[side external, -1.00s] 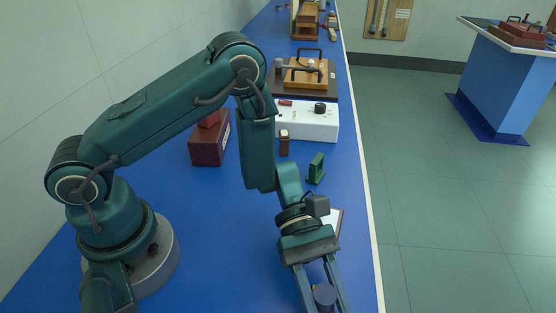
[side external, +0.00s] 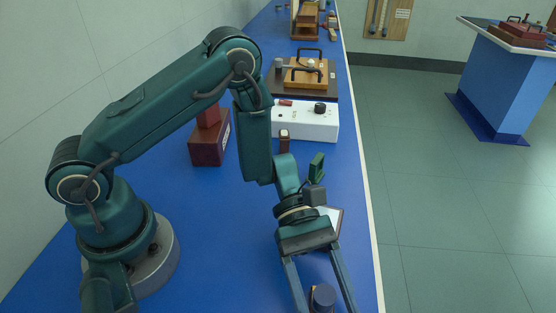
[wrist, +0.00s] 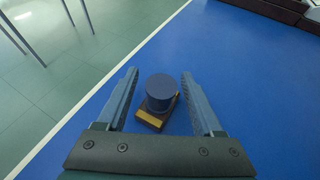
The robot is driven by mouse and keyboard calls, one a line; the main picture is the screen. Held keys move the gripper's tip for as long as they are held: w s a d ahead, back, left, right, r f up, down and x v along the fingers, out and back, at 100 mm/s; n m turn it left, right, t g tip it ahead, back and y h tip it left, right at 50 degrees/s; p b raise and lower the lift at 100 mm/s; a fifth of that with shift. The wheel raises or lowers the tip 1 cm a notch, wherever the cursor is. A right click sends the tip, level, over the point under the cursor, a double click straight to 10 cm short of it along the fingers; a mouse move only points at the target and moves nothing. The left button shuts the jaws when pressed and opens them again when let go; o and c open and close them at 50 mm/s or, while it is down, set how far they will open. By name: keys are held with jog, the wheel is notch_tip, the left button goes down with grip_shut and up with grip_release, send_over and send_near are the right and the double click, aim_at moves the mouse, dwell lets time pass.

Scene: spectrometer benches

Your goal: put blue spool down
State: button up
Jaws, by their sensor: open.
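The blue spool (wrist: 161,88) stands upright on a small brown wooden block with a yellowish front face (wrist: 150,121) in the wrist view. In the side external view the spool (side external: 323,296) shows near the bottom edge. My gripper (wrist: 160,76) is open, with one finger on each side of the spool and a visible gap at both sides. In the side external view my gripper (side external: 325,306) reaches down around the spool, and its fingertips are cut off by the frame's edge.
The blue bench top (side external: 215,240) is clear around the spool, with its pale edge close by. A white plate (side external: 333,216) lies partly behind my wrist. A green block (side external: 317,166), a small brown block (side external: 285,143), a dark red box (side external: 209,146) and a white instrument (side external: 310,122) stand farther back.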

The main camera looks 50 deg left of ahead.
jog(key=v, duration=1)
jog(key=shift+w+a, duration=0.1)
jog(key=shift+a, duration=0.1)
jog(key=shift+a+r, duration=0.15)
jog(key=shift+r, duration=0.1)
jog(key=s+a+r+m+t+y, duration=0.6)
jog(key=a+r+m+t+y, duration=0.4)
jog(key=a+m+y, duration=0.2)
jog(key=shift+s+r+m+y, duration=0.3)
jog(key=shift+s+m, duration=0.1)
jog(key=shift+m, duration=0.7)
